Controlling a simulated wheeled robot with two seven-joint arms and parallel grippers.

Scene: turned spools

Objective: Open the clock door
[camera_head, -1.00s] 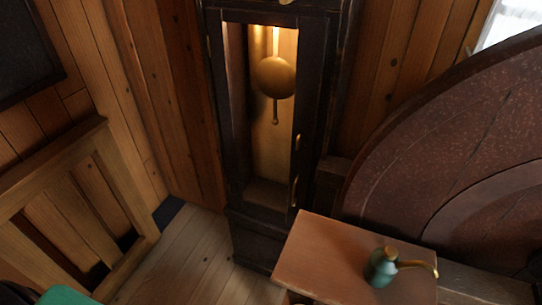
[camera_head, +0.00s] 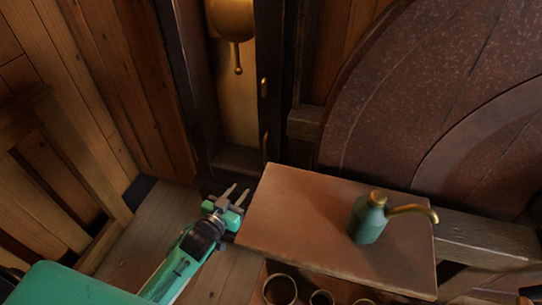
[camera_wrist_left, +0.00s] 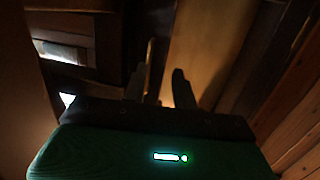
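The tall dark clock (camera_head: 185,75) stands against the plank wall in the head view, with a brass pendulum (camera_head: 232,20) inside. Its door (camera_head: 270,60) appears shut; a brass fitting (camera_head: 263,88) and a slim brass handle (camera_head: 265,146) sit on its right stile. My left gripper (camera_head: 240,189) is open and empty, below and left of the handle, at the clock's lower front. In the left wrist view the two fingers of my left gripper (camera_wrist_left: 158,88) stand apart. A pale upright bar shows beyond them; I cannot tell if it is the handle. My right gripper is out of view.
A wooden table (camera_head: 290,215) stands close to the right of my left gripper, bearing a green oil can (camera_head: 368,220) with a brass spout. Several round cups (camera_head: 280,289) sit below its front edge. A large reddish wheel (camera_head: 400,90) stands behind. Bare floor lies to the left.

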